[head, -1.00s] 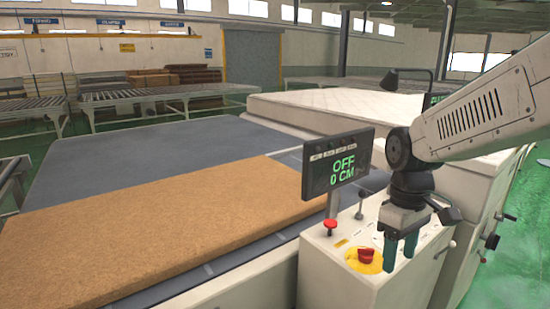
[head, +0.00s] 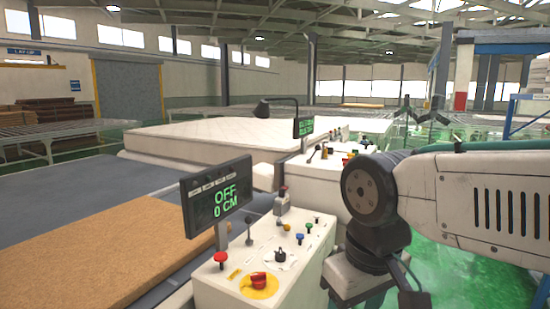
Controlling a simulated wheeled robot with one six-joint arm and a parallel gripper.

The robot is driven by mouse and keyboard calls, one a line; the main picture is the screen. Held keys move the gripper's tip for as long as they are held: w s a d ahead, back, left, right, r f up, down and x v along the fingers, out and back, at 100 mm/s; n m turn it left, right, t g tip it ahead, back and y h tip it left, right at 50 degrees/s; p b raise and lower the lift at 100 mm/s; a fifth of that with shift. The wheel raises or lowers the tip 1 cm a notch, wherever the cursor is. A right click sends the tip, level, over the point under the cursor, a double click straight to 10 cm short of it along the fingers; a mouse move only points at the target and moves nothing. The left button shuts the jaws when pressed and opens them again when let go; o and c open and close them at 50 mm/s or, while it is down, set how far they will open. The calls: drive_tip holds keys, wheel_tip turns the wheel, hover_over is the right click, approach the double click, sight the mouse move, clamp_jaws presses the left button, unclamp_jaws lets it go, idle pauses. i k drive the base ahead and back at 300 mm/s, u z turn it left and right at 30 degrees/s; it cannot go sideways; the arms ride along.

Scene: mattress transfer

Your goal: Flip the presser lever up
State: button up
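The near control console (head: 265,265) is white. On its top stands a short lever with a dark round knob (head: 249,221), roughly upright, behind the red mushroom button (head: 220,258). I cannot tell for sure whether this is the presser lever; no label on it is readable. The display (head: 217,198) reads "OFF 0 CM" in green. My gripper (head: 370,298) is at the bottom edge, right of the console and apart from the lever.
The console also carries a red knob on a yellow disc (head: 259,281), a black selector (head: 280,256) and small coloured buttons. A brown pad (head: 110,250) lies on the grey table at left. A white mattress (head: 215,143) and second console (head: 315,165) stand behind. Green floor is open at right.

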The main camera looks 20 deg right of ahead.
sight(317, 147)
drive_tip(key=k, duration=0.65)
drive_tip(key=z, duration=0.75)
drive_tip(key=i, duration=1.35)
drive_tip(key=u, duration=0.7)
